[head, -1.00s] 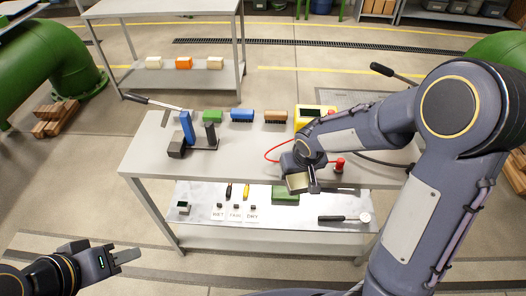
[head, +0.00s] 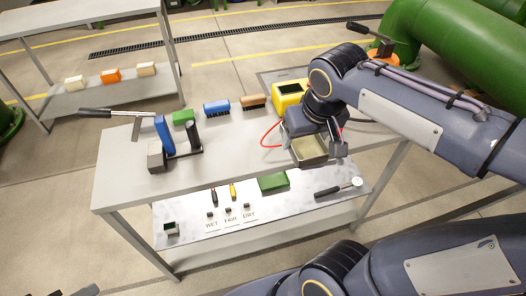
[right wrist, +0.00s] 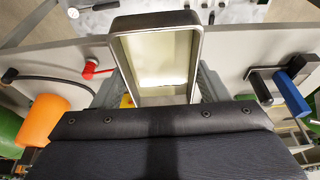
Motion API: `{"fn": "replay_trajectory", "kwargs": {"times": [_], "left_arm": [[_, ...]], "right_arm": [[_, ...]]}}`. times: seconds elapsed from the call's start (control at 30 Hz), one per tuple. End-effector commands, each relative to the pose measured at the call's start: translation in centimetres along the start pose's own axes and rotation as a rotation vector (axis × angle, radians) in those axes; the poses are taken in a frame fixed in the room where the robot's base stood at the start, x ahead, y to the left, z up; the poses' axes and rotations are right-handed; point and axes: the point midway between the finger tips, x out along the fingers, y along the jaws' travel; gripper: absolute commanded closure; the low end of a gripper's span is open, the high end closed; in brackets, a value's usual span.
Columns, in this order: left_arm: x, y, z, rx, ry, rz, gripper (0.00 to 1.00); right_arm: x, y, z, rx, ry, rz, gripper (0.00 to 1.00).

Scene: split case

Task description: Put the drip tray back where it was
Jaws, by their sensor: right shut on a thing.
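My right gripper (head: 316,138) is shut on the drip tray (head: 311,152), an open metal box with a pale inside. The tray is held around the front edge of the grey table (head: 235,170); I cannot tell its exact height. In the right wrist view the tray (right wrist: 158,22) sits between the two fingers of my right gripper (right wrist: 162,88), its open side facing the camera. Only a bit of my left gripper (head: 85,291) shows at the bottom left edge, so its jaws cannot be judged.
The lower shelf has WET, FAIR and DRY labels, a green box (head: 273,182) and a dial tool (head: 340,187).

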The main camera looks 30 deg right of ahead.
Motion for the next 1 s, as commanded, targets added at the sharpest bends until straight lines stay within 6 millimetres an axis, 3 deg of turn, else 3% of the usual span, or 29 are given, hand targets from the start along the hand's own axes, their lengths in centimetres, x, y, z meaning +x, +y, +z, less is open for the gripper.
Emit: {"fn": "replay_trajectory", "kwargs": {"times": [0.17,0.47,0.7,1.0], "left_arm": [[0.2,-0.1,0.1,0.000,0.000,0.000,0.52],[0.3,-0.2,0.1,0.000,0.000,0.000,0.52],[0.7,-0.3,0.4,0.000,0.000,0.000,0.52],[1.0,-0.5,0.5,0.000,0.000,0.000,0.52]], "right_arm": [[1.6,-0.9,-1.6,0.000,-0.004,0.002,0.64],[6.7,-3.9,-6.7,0.001,-0.004,0.003,0.64],[11.2,-5.1,-8.2,0.003,-0.002,0.002,0.64],[13.9,-5.7,-8.7,0.002,-0.003,0.003,0.64]]}}
